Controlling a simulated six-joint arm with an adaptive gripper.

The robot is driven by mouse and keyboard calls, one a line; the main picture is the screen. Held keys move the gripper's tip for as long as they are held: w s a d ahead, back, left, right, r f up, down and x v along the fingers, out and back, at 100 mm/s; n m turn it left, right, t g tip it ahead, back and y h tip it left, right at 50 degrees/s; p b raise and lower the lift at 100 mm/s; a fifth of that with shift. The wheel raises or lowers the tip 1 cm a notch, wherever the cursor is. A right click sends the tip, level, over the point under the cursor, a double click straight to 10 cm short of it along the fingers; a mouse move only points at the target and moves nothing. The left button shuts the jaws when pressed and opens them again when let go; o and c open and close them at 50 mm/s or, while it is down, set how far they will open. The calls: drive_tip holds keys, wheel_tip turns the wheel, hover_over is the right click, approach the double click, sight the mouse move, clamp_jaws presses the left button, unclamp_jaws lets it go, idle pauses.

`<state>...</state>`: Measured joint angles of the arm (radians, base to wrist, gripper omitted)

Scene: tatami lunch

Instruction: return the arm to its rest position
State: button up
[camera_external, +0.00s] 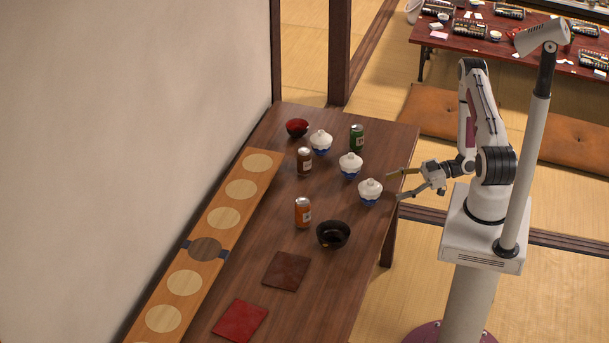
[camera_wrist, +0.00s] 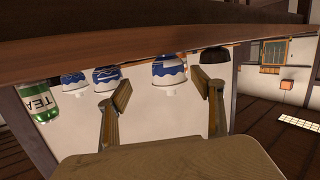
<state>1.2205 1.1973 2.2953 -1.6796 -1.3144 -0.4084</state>
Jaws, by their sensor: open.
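My gripper (camera_external: 396,184) is open and empty in the external view, just off the right edge of the dark wooden table (camera_external: 345,285). My arm is folded back over its white base. In the wrist view my two fingers (camera_wrist: 160,98) stand apart with nothing between them. That view is upside down: the table edge (camera_wrist: 150,50) crosses the top. The nearest lidded bowl (camera_external: 370,192) is white and blue and stands a short way left of the fingertips, apart from them.
Two more lidded bowls (camera_external: 350,165) (camera_external: 321,142), a green can (camera_external: 357,137), a brown can (camera_external: 304,161), an orange can (camera_external: 303,213), a black bowl (camera_external: 333,235) and a red bowl (camera_external: 297,128) stand on the table. A board with round discs (camera_external: 167,286) runs along the wall.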

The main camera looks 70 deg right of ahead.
drive_tip(key=w+d+g+h, duration=0.1)
drive_tip(key=w+d+g, duration=0.1)
drive_tip(key=shift+w+n, duration=0.35)
drive_tip(key=shift+n, duration=0.05)
drive_tip(key=w+d+h, duration=0.1)
drive_tip(key=w+d+r+g+h, duration=0.2)
drive_tip(key=d, duration=0.1)
drive_tip(key=shift+w+d+r, duration=0.1)
drive_tip(key=shift+w, duration=0.15)
drive_tip(key=w+d+r+m+g+h, duration=0.15)
drive_tip(key=r+h, duration=0.25)
drive_tip(key=r, duration=0.5)
drive_tip(key=w+d+r+m+g+h, duration=0.1)
drive_tip(key=w+r+h, duration=0.15)
drive_tip(key=r, duration=0.65)
drive_tip(key=s+a+r+m+h, duration=0.2)
drive_tip(key=s+a+r, duration=0.2)
drive_tip(key=r, duration=0.2)
drive_tip(key=s+a+r+m+y, duration=0.1)
drive_tip(key=s+a+r+y, duration=0.1)
drive_tip(key=s+a, duration=0.6)
drive_tip(key=s+a+r+m+g+y, duration=0.1)
drive_tip(key=s+a+r+m+y, duration=0.1)
drive_tip(key=s+a+r, duration=0.3)
drive_tip(key=s+a, duration=0.3)
drive_tip(key=a, duration=0.3)
drive_tip(key=shift+s+a, duration=0.25)
drive_tip(key=shift+o, duration=0.6)
drive_tip(key=shift+y, duration=0.25)
